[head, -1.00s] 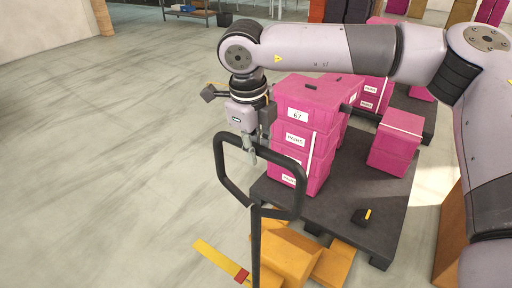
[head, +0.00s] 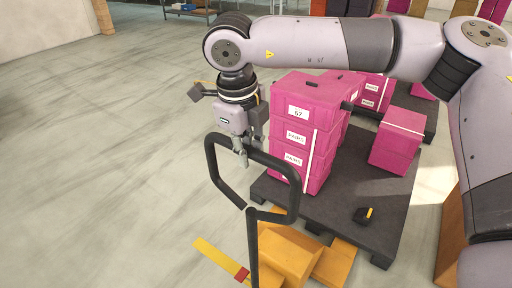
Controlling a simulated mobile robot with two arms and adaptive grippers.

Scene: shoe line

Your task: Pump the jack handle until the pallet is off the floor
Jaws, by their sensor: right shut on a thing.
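The black loop handle of the jack (head: 293,189) stands above the yellow jack body (head: 290,255), its shaft running down at the bottom middle of the head view. My right gripper (head: 243,160) points down and is shut on the top bar of the handle. The dark pallet (head: 345,206) is right of the handle and bears pink boxes (head: 304,140). Whether the pallet touches the floor is hard to tell from this angle. My left gripper is out of view.
A small black item with a yellow strip (head: 364,215) lies on the pallet. A single pink box (head: 397,143) sits at its right edge. A second loaded pallet stands behind. A yellow bar with a red part (head: 222,260) lies low in front. The floor at left is clear.

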